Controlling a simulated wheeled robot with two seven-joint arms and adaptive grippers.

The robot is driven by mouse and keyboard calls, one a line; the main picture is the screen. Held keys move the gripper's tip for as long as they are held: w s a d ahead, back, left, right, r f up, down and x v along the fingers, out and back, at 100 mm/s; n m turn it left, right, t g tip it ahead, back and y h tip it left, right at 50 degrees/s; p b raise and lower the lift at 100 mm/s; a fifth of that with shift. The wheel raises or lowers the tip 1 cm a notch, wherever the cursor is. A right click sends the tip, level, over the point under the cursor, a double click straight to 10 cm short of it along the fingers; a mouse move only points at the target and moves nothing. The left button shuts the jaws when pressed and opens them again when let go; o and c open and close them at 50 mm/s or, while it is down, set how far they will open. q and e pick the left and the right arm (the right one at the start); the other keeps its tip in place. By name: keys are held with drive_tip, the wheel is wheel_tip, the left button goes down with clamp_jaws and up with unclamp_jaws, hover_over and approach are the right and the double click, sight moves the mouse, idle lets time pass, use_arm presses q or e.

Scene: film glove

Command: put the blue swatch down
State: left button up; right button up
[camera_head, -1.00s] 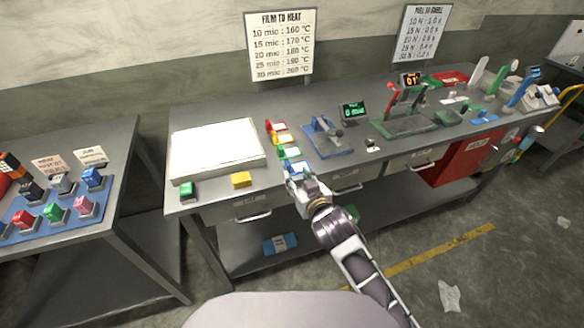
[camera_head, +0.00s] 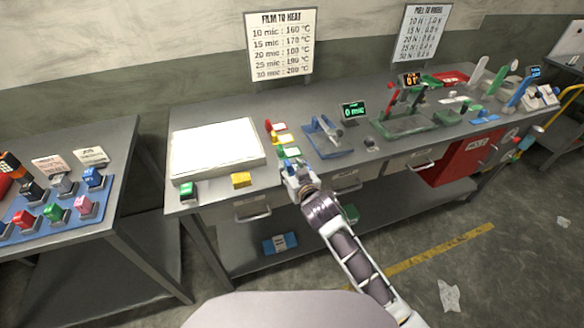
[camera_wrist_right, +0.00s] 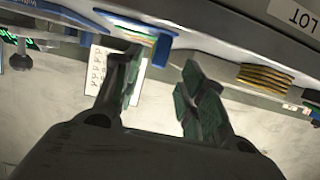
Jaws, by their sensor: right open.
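The blue swatch (camera_wrist_right: 160,50) shows in the right wrist view at the table's edge, just beyond my fingers; other colours show beside it. In the head view it is mostly hidden behind my right gripper (camera_head: 291,168), at the near end of a row of red (camera_head: 270,126), yellow (camera_head: 276,138) and green (camera_head: 285,151) swatches. My right gripper, also in the wrist view (camera_wrist_right: 160,80), is open, its two fingers apart with nothing visible gripped between them. Whether one finger touches the blue swatch I cannot tell. My left gripper is out of view.
A white slab (camera_head: 215,148) lies left of the row, with a green block (camera_head: 188,190) and a yellow block (camera_head: 241,180) in front of it. A blue-based device (camera_head: 328,138) stands right of the row. Drawer handles (camera_head: 252,217) stick out below the table edge.

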sight(289, 166)
drive_tip(key=shift+w, duration=0.1)
drive_tip(key=shift+x, duration=2.5)
drive_tip(key=shift+d+f, duration=0.1)
drive_tip(key=shift+c, duration=0.2)
clamp_jaws()
